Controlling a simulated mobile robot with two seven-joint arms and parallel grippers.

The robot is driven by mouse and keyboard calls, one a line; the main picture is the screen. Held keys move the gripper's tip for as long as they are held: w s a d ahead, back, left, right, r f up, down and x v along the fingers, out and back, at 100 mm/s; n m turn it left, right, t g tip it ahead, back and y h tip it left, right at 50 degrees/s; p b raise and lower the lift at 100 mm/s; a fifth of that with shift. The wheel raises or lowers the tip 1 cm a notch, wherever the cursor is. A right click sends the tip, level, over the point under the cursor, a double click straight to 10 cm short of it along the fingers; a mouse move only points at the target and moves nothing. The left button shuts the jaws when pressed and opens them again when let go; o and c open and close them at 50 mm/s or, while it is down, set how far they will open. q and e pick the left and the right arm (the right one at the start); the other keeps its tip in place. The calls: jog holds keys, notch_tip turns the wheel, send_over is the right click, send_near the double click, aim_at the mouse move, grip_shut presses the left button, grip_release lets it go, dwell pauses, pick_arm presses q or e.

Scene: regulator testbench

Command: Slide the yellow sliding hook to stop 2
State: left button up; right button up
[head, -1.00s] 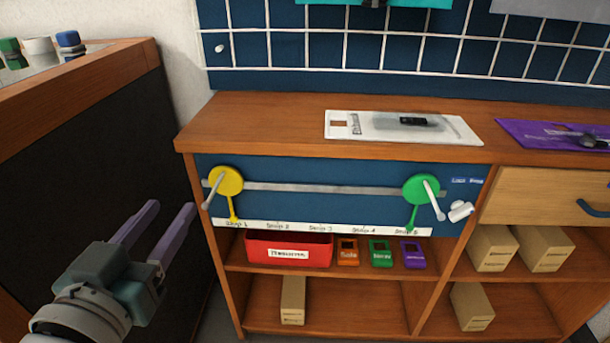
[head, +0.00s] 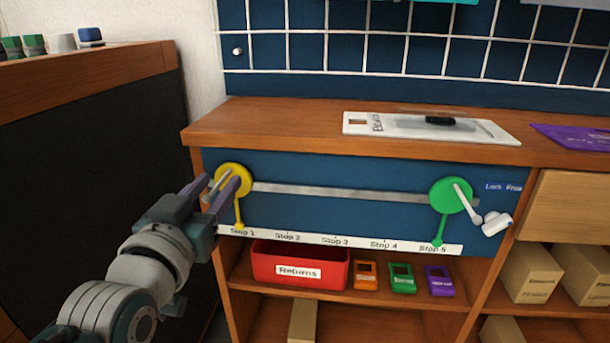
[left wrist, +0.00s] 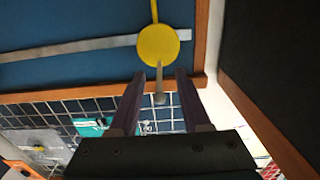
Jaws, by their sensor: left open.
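The yellow sliding hook (head: 233,182) is a round disc with a grey peg and a thin pointer, on a metal rail (head: 340,193) at its left end. Its pointer hangs down to the Stop 1 mark of the white label strip (head: 335,241). The Stop 2 mark (head: 288,237) is just right of it. My left gripper (head: 217,187) is open at the hook, its purple fingers around the peg. In the left wrist view, the yellow disc (left wrist: 158,45) is ahead and its peg lies between the open fingertips (left wrist: 160,75). I cannot tell whether either finger touches it. My right gripper is not in view.
A green hook (head: 451,195) sits at the rail's right end, at Stop 5, with a white handle (head: 496,223) beside it. A red returns bin (head: 300,267) and several coloured tags stand on the shelf below. A dark-sided cabinet (head: 95,125) stands close on the left.

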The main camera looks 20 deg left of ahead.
pick_arm(q)
jog(key=shift+w, duration=0.1)
grip_shut()
dwell(0.3)
dwell(1.1)
